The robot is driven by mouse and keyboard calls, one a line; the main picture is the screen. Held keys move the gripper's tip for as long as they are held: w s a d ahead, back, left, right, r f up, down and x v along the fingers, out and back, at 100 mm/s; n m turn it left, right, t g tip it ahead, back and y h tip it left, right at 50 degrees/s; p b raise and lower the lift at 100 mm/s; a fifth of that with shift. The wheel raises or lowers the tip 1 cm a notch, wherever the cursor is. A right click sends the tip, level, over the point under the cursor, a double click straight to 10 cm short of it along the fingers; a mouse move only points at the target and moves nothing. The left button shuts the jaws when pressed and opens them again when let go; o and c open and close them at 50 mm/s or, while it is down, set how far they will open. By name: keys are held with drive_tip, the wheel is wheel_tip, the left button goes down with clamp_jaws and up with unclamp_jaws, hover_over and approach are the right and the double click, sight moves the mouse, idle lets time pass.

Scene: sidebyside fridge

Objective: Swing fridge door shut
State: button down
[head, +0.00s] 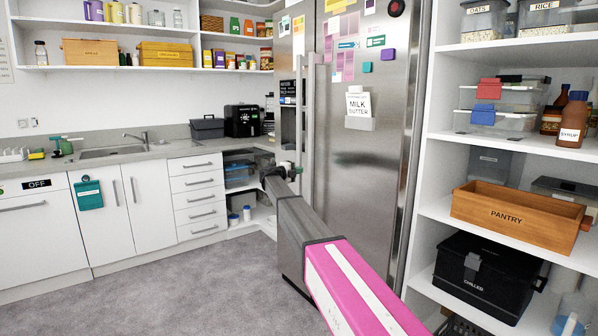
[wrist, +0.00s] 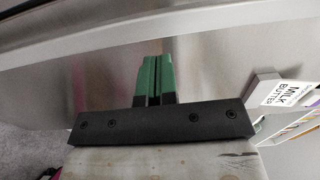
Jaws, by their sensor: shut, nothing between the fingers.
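The steel side-by-side fridge stands at centre right in the head view. Its right door (head: 365,165) carries magnets and a "MILK BUTTER" note (head: 358,105); its narrower-looking left door (head: 287,55) has a dark dispenser panel. Two long upright handles (head: 308,120) stand side by side where the doors meet. No wide gap shows between the doors; I cannot tell whether both are fully shut. My gripper (head: 296,171) is at the fridge front near the handles' lower part. In the wrist view, its green fingers (wrist: 153,80) are together and empty before the steel surface (wrist: 215,70). Contact is unclear.
An open shelf unit with a wooden PANTRY crate (head: 515,215) and a black CHILLED box (head: 487,273) stands close on the right. White counter cabinets (head: 125,210) line the left wall. Grey carpet (head: 190,285) is clear at lower left.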

drive_tip(key=v, duration=0.9)
drive_tip(key=s+d+f+n+t+y, duration=0.1)
drive_tip(key=s+d+f+n+y, duration=0.3)
drive_tip(key=s+f+n+y, duration=0.75)
drive_tip(key=s+d+f+n+t+y, duration=0.1)
drive_tip(key=s+d+f+n+y, duration=0.3)
drive_tip(key=s+f+n+y, duration=0.7)
drive_tip(key=s+d+f+n+g+h, duration=0.2)
drive_tip(key=s+d+f+g, duration=0.2)
drive_tip(key=s, duration=0.5)
drive_tip(key=s+d+f+n+g+h, duration=0.2)
drive_tip(key=s+d+f+g+h, duration=0.1)
drive_tip(key=s, duration=0.7)
drive_tip(key=s+d+f+n+g+h, duration=0.2)
drive_tip(key=s+d+f+g, duration=0.3)
drive_tip(key=s+f, duration=0.3)
drive_tip(key=shift+s+d+f+n, duration=0.35)
drive_tip(key=shift+s+d, duration=0.3)
drive_tip(key=shift+d, duration=0.1)
drive_tip(key=shift+h, duration=0.25)
